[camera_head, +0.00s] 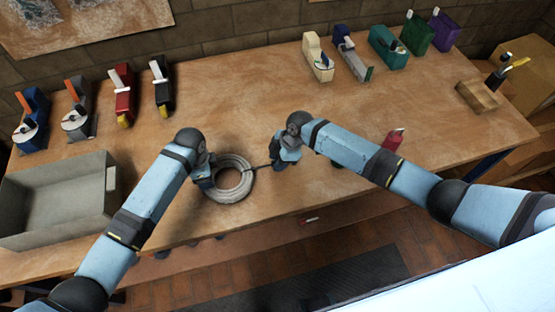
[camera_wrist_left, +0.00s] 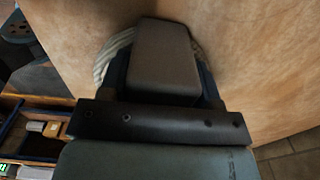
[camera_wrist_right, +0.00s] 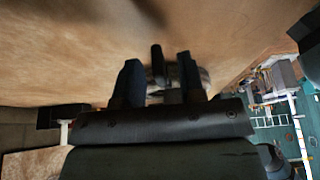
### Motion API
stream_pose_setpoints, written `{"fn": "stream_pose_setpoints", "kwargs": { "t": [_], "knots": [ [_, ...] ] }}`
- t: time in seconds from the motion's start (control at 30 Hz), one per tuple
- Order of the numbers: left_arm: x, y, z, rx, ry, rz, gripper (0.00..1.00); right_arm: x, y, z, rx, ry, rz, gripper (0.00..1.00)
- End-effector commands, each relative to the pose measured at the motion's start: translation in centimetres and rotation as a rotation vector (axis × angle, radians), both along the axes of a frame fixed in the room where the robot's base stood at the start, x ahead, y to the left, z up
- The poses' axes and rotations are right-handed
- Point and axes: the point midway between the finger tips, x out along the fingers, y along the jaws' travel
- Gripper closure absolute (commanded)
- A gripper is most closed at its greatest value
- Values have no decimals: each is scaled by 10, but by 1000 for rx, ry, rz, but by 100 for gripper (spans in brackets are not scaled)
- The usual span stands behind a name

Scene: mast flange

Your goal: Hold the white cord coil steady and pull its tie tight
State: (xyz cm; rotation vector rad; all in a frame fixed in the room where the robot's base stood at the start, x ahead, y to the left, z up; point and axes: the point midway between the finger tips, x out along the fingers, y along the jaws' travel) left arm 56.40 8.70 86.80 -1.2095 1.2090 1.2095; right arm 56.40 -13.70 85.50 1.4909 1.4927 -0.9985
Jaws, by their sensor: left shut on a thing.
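The white cord coil (camera_head: 245,188) lies flat near the table's front edge; parts of it show behind my left gripper in the left wrist view (camera_wrist_left: 108,52). My left gripper (camera_head: 207,185) is shut on the coil's left side; its fingertips are largely hidden. The dark tie (camera_head: 262,166) sticks out from the coil's right side towards my right gripper (camera_head: 279,163). In the right wrist view the right fingers (camera_wrist_right: 158,82) stand apart, with a dark upright piece (camera_wrist_right: 157,60), seemingly the tie's end, between them and gaps beside it.
A grey open bin (camera_head: 60,205) stands at the left. Several tape dispensers line the back, such as a red one (camera_head: 123,92) and a teal one (camera_head: 388,47). A red object (camera_head: 394,139) lies behind my right arm. The table's middle is clear.

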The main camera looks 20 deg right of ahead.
Motion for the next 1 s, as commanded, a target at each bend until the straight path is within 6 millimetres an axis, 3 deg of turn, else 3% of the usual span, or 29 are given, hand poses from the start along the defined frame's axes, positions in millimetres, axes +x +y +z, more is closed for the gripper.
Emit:
{"fn": "stream_pose_setpoints", "kwargs": {
  "t": [0.53, 0.7, 1.0],
  "knots": [
    [0, -1, 0, -1, 0, -1, 74, 1, -39, 93, -1, -4, -1, 64],
    [0, -1, 0, -1, 0, -1, 74, 0, -45, 106, -1, -1, 0, 64],
    [0, -1, 0, 0, 0, 0, 74, 0, -45, 108, 0, -1, 0, 64]
  ]
}}
